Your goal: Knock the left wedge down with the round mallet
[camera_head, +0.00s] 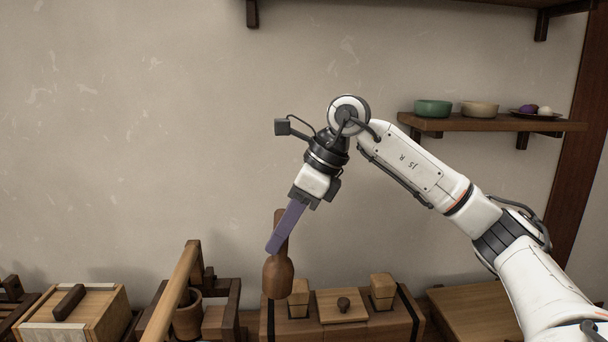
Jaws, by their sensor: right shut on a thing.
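My right gripper (283,238) is shut on the handle of the round wooden mallet (278,276). The mallet hangs nearly upright with its rounded reddish-brown head downward. The left wedge (299,301), a pale wooden block with a slanted top, stands in the wooden chest (374,329) just right of the mallet head. The head overlaps the wedge's left edge in the picture; I cannot tell whether they touch. The right wedge (382,291) stands on the chest's other side. My left gripper is out of view.
A wooden pole (174,290) slants up at left, in front of a brown cup (187,318) in a frame. A box with a dark handle (69,302) stands far left. A wall shelf (490,124) holds bowls at upper right. A wooden surface (470,309) lies right.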

